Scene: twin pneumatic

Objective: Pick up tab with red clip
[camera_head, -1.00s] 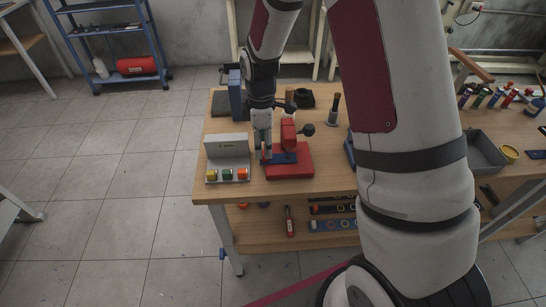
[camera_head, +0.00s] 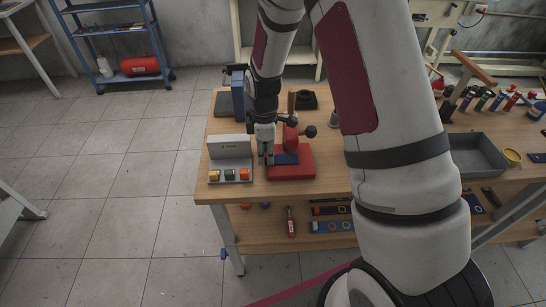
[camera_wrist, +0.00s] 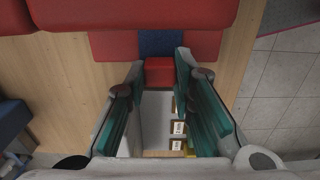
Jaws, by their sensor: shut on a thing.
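My gripper (camera_head: 267,160) reaches down at the left side of a red press-like fixture (camera_head: 305,174). A dark blue tab (camera_head: 286,158) lies on the fixture's base; it also shows in the wrist view (camera_wrist: 160,43). In the wrist view a red clip (camera_wrist: 160,71) at the tab's near end sits between the green-padded fingers of my gripper (camera_wrist: 160,74). The fingers are shut on it. The clip is hidden behind the fingers in the head view. The tab still looks flat over the base; I cannot tell whether it is lifted.
A grey control box (camera_head: 230,147) with yellow, green and orange buttons stands close left of my gripper. The fixture's red upright and black knobs rise just right of it. A grey tray (camera_head: 478,157) is far right. The table's front edge is near.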

